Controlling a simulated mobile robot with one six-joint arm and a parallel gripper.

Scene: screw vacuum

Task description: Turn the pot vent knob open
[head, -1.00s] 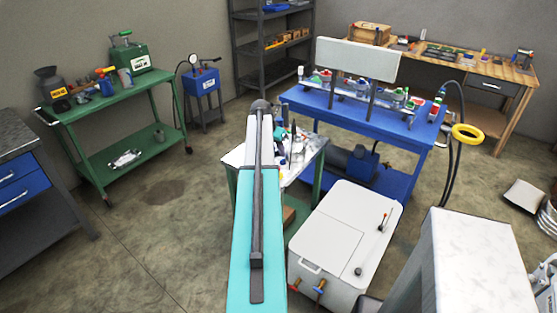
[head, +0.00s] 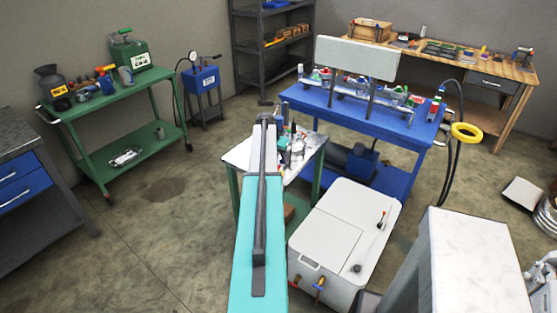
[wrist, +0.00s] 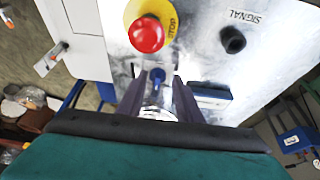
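In the wrist view, my gripper (wrist: 156,82) points at a pale metal panel.
A red mushroom button (wrist: 146,34) on a yellow STOP plate sits just above the fingers. A black SIGNAL knob (wrist: 232,40) is to the right. In the head view, a white chest (head: 345,240) and a blue bench (head: 380,125) stand to the arm's right.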

